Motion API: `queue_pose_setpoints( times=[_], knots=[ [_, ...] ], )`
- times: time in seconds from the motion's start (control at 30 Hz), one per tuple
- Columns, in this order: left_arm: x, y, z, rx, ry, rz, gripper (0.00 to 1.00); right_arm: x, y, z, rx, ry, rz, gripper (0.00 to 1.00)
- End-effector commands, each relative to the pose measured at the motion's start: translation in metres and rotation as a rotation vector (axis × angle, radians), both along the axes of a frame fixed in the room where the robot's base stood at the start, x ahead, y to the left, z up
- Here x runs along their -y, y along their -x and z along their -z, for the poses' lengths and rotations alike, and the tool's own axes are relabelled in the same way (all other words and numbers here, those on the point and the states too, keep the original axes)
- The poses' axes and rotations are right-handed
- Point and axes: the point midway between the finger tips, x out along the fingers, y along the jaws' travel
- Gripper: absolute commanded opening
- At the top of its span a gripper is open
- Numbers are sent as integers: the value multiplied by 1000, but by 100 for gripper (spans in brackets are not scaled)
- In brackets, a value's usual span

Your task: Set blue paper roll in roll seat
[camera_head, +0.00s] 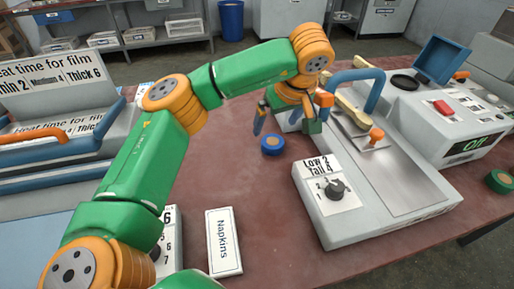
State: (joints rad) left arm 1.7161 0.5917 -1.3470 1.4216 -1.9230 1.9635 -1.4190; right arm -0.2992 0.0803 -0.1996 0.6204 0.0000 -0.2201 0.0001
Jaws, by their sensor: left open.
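The blue paper roll (272,144), a short blue cylinder with a tan centre, stands on the red-brown table left of the spoon press. My left gripper (286,122) is open, just above and behind the roll, with its fingers pointing down. Nothing shows between its fingers, and it appears apart from the roll. I cannot make out the roll seat for certain; my gripper and the press handle cover part of that area. My right gripper is not in view.
The spoon press (355,215) has a dial, a blue handle and wooden spoons close to my left gripper. A machine with a red button (443,108) stands at the right, near a green roll (499,181). A Napkins box (224,242) lies at the front; a film sealer (60,135) stands left.

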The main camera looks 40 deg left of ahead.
Motion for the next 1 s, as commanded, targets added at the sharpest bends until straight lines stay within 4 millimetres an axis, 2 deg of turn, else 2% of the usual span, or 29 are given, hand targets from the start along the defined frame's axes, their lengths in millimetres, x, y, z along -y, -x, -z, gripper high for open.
queue_pose_setpoints(
  times=[0.03,0.17,0.27,0.53,0.77,0.8,0.87,1.0],
  knots=[
    [10,1,15,19,-41,72,100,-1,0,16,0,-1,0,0],
    [21,2,19,50,-101,169,100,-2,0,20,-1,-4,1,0],
    [17,-3,28,50,-103,174,100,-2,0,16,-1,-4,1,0],
    [2,-23,69,49,-101,171,100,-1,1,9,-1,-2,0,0],
    [0,-26,74,52,-101,172,100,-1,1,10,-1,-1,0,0],
    [0,-26,74,52,-101,172,97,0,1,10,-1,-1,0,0],
    [0,-26,74,52,-101,172,81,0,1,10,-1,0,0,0],
    [0,-26,74,52,-100,172,43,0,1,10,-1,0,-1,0]
  ],
)
